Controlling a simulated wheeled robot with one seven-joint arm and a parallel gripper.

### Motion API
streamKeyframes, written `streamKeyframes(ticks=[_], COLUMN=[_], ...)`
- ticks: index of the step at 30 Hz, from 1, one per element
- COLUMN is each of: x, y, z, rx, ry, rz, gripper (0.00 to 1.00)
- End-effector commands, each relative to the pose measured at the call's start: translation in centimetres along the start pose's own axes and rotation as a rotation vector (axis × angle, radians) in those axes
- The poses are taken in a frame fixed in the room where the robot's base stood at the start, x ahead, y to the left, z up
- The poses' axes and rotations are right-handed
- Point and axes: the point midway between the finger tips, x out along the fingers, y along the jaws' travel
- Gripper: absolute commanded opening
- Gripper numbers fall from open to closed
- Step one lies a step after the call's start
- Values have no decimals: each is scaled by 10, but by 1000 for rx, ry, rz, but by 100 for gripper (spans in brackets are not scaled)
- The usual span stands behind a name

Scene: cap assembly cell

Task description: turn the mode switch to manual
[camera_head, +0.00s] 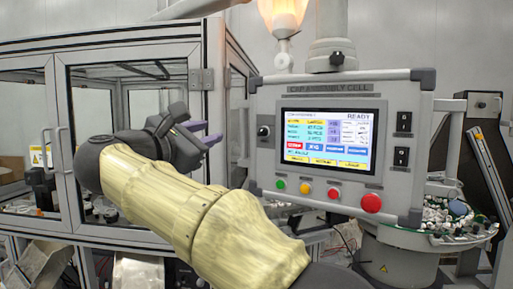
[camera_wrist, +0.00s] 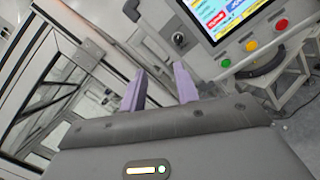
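The control panel (camera_head: 265,170) is a grey box with a lit screen. A dark round knob (camera_head: 263,131) sits on its left side, and it looks like the mode switch; its labels are too small to read. The knob also shows in the wrist view (camera_wrist: 180,39), beyond and above the fingers. My gripper (camera_head: 207,133) is in the air left of the panel, apart from the knob. In the wrist view my gripper (camera_wrist: 160,84) has its two purple fingers apart with nothing between them.
The screen (camera_head: 327,138) reads READY. A glass-walled cabinet (camera_head: 130,52) stands left, behind my arm.

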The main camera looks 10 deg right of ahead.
Motion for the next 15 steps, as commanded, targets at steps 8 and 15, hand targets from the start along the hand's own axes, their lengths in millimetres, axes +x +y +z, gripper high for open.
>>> streamKeyframes(ticks=[8, 15], x=[-11, -10], y=[-19, -18], z=[0, 0], rx=[209, 205], ry=[51, 49], rz=[-129, -126], gripper=[31, 31])
